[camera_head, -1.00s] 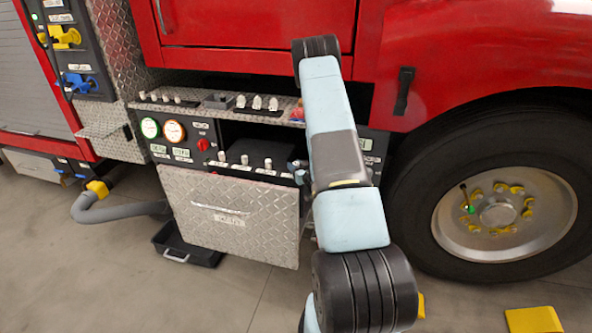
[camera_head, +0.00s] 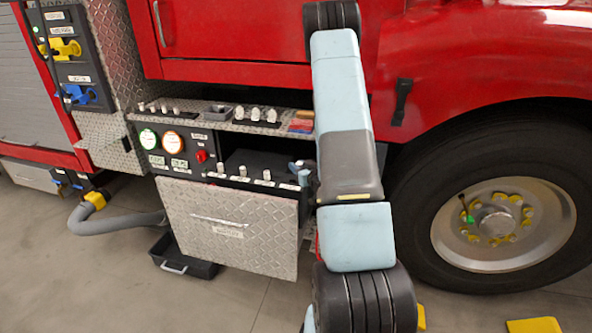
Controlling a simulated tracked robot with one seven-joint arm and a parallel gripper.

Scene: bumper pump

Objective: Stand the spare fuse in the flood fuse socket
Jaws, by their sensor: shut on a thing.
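My gripper (camera_head: 297,165) shows only in part at the left edge of my arm, low in front of the open bay at its right end. It is shut on a small pale cylinder (camera_head: 303,177), which looks like the spare fuse and points down. Several pale fuses stand in a labelled row in the bay: one at the left (camera_head: 221,170), one in the middle (camera_head: 243,171), one at the right (camera_head: 267,175). The labels are too small to read, so I cannot tell which socket is flood. My arm hides the area right of the gripper.
A tread-plate shelf (camera_head: 225,126) above the bay carries several pale knobs (camera_head: 271,115), a grey box (camera_head: 219,112) and red and blue pieces (camera_head: 301,126). The hinged tread-plate panel (camera_head: 230,228) hangs below. A black tray (camera_head: 182,258) lies on the floor. The wheel (camera_head: 497,222) is right.

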